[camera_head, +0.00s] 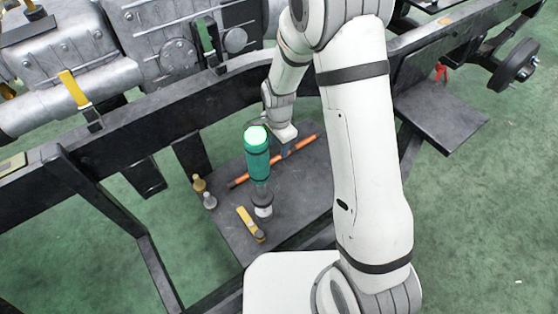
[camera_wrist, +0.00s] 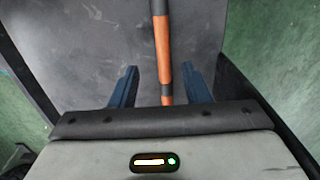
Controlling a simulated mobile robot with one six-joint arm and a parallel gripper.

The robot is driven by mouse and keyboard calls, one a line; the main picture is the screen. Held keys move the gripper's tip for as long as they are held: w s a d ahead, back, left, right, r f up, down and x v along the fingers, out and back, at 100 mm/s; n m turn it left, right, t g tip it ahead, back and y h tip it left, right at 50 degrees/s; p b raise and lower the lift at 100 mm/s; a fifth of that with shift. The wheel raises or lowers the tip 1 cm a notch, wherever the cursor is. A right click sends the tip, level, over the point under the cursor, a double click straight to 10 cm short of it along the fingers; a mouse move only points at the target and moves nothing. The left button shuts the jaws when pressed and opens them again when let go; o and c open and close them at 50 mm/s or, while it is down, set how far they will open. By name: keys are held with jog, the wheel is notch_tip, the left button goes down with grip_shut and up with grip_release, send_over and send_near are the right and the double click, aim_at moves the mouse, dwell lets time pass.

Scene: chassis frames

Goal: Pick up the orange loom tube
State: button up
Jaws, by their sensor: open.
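The orange loom tube (camera_head: 263,169) is a thin rod with dark bands and dark ends, lying slantwise on a grey plate (camera_head: 300,197) in the head view. In the wrist view the tube (camera_wrist: 163,52) runs from the top edge down between my fingers. My gripper (camera_head: 286,151) is over the tube's middle part in the head view. In the wrist view my gripper (camera_wrist: 159,82) is open, with one blue finger on each side of the tube and a gap on both sides. I cannot tell how far above the plate the fingertips are.
A green-bodied tool (camera_head: 257,160) stands upright left of my gripper, close to the tube. The dark chassis rail (camera_head: 140,131) runs behind. The plate's right part is clear.

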aim_at(277, 156)
jog(key=f+b, duration=0.1)
jog(key=f, duration=0.2)
jog(key=f+b, duration=0.1)
jog(key=f, duration=0.1)
jog(key=shift+w+a+f+b, duration=0.2)
jog(key=shift+w+f+b, duration=0.05)
jog(key=shift+b, duration=0.05)
jog(key=shift+r, duration=0.1)
grip_shut()
